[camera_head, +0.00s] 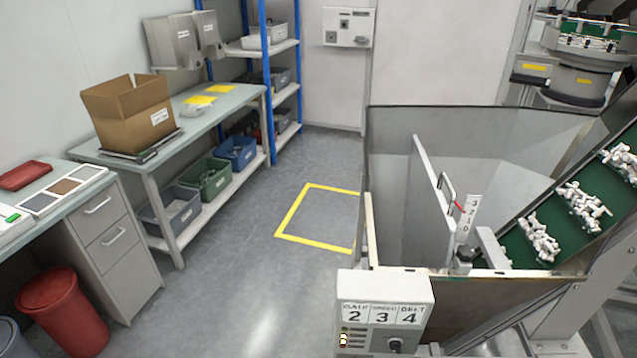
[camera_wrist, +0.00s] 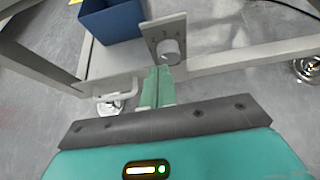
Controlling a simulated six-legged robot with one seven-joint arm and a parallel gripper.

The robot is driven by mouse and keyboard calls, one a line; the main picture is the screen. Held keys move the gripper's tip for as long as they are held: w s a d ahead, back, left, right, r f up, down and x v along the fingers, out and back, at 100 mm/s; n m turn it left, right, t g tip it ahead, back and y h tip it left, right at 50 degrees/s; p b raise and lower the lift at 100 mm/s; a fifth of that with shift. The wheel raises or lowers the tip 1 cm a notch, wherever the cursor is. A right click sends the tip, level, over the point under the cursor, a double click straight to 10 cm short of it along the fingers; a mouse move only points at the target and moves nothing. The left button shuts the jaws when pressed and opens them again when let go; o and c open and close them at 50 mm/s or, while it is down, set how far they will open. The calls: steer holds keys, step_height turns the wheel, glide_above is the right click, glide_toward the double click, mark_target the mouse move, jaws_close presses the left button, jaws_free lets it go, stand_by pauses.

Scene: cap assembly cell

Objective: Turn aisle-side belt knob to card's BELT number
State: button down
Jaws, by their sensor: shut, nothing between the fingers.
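A white card (camera_head: 383,314) on the grey box at the front right of the head view shows 2, 3 and 4. The 4 stands under what looks like BELT. In the wrist view, a round grey knob (camera_wrist: 169,52) sits on a small grey plate (camera_wrist: 151,33) with faint numbers around it. I cannot read its setting. My gripper (camera_wrist: 158,72) has its teal fingers together, empty, with the tips just below the knob and seemingly apart from it. My gripper does not show in the head view.
The grey box also carries a dark knob (camera_head: 394,346). In the wrist view, grey frame bars (camera_wrist: 250,53) run beside the plate, and a blue bin (camera_wrist: 110,22) stands behind. A hopper (camera_head: 400,150) and green conveyor (camera_head: 560,220) fill the head view's right. The floor (camera_head: 220,270) is clear.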

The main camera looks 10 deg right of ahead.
steer(key=shift+w+d, duration=0.2)
steer(key=shift+w, duration=0.5)
steer(key=shift+w+d, duration=0.25)
steer(key=shift+w, duration=0.5)
steer(key=shift+w+d, duration=0.2)
steer(key=shift+w, duration=0.5)
steer(key=shift+f, duration=0.2)
steer(key=shift+s+d+r, duration=0.15)
steer(key=shift+s+d, duration=0.05)
steer(key=shift+d, duration=0.5)
steer(key=shift+s+d, duration=0.2)
steer(key=shift+d, duration=0.4)
steer(key=s+a, duration=0.1)
steer(key=s, duration=0.4)
steer(key=shift+s+a+r, duration=0.25)
steer(key=shift+s, duration=0.15)
